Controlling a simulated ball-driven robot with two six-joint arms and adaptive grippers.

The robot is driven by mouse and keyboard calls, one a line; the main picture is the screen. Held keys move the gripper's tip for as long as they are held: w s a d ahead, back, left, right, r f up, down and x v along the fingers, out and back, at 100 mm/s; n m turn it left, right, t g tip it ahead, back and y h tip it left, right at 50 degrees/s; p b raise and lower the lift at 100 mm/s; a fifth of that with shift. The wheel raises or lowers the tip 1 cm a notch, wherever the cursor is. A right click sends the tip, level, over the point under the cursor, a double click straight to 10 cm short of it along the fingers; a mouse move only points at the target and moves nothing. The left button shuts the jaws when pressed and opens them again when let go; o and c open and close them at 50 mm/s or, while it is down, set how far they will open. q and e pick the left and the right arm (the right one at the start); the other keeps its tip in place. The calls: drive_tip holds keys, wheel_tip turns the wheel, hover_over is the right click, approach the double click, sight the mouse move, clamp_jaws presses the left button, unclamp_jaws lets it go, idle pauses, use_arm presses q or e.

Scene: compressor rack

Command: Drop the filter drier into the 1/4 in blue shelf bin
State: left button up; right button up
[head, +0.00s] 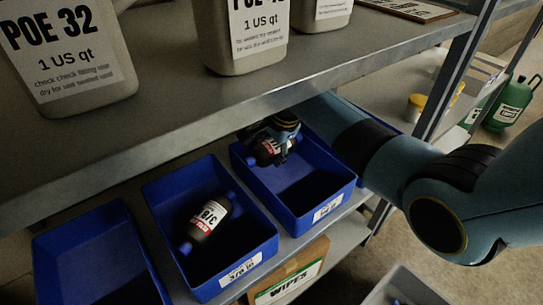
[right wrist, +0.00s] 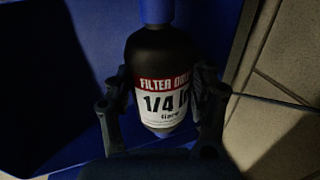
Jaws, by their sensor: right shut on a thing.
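The filter drier (right wrist: 162,75) is a dark cylinder with blue ends and a red and white label reading 1/4 in. My right gripper (right wrist: 160,105) is shut on it, one finger on each side. In the head view the drier (head: 268,150) and the right gripper (head: 277,134) are over the back part of a blue shelf bin (head: 332,199). I cannot tell how far the drier is above the bin floor. The small print on this bin's front label is unclear. The rest of the bin looks empty. My left gripper is not in view.
A neighbouring blue bin (head: 222,283) holds another drier marked 3/8 (head: 208,218). A further blue bin (head: 85,222) stands at the left. The upper shelf edge (head: 190,120), with POE jugs (head: 70,55) on it, is close above. A WIPES box (head: 290,280) is below.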

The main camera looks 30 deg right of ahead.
drive_tip(key=shift+f+b, duration=0.3)
drive_tip(key=shift+f, duration=0.5)
drive_tip(key=shift+f, duration=0.6)
drive_tip(key=o, duration=1.5)
drive_tip(key=shift+o, duration=0.2)
